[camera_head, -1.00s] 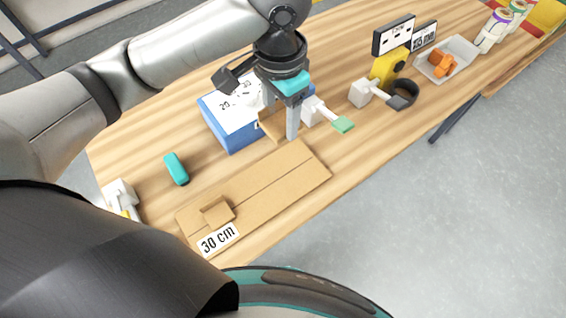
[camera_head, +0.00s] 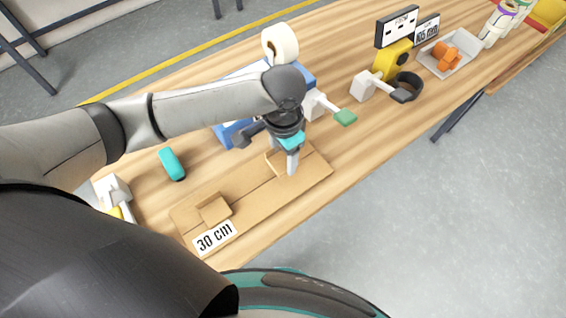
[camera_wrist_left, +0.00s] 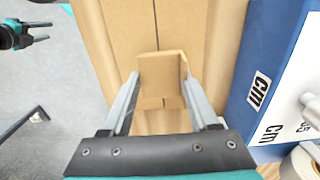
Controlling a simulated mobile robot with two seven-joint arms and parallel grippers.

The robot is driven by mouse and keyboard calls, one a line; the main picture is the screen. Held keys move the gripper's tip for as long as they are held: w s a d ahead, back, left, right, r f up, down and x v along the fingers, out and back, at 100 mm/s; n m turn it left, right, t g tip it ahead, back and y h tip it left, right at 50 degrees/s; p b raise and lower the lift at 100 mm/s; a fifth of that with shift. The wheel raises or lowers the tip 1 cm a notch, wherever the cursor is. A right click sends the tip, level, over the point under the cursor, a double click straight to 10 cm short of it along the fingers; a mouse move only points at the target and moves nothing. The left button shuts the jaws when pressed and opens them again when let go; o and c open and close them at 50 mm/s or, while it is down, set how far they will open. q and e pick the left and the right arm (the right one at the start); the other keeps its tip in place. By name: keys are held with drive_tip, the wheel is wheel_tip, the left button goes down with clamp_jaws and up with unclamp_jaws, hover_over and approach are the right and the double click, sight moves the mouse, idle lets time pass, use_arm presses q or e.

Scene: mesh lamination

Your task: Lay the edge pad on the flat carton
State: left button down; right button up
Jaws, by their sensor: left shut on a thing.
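The flat carton (camera_head: 240,198) is a long brown panel lying on the table, with a seam along its middle and a "30 cm" label at its left end. My left gripper (camera_head: 287,168) is over the carton's right end, shut on a folded brown edge pad (camera_wrist_left: 163,75). The held pad shows between the fingers in the left wrist view, and partly behind the gripper in the head view. I cannot tell whether it touches the carton. Another edge pad (camera_head: 215,211) sits on the carton's left end. My right gripper (camera_wrist_left: 39,31) looks open and empty, at the wrist view's upper left.
A blue box (camera_head: 232,132) stands just behind the carton, partly hidden by my left arm, with a white tape roll (camera_head: 280,44) above it. A teal object (camera_head: 172,164) lies left. A green-tipped tool (camera_head: 345,117) and yellow dispenser (camera_head: 392,62) stand to the right.

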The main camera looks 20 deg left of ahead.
sight(283, 160)
use_arm(q)
wheel_tip(283, 160, down, 3)
drive_tip(key=shift+b, duration=0.35)
drive_tip(key=shift+f, duration=0.35)
drive_tip(key=shift+r, duration=0.1)
drive_tip(key=shift+c, duration=0.7)
unclamp_jaws()
wheel_tip(283, 160, up, 12)
drive_tip(key=p, duration=0.3)
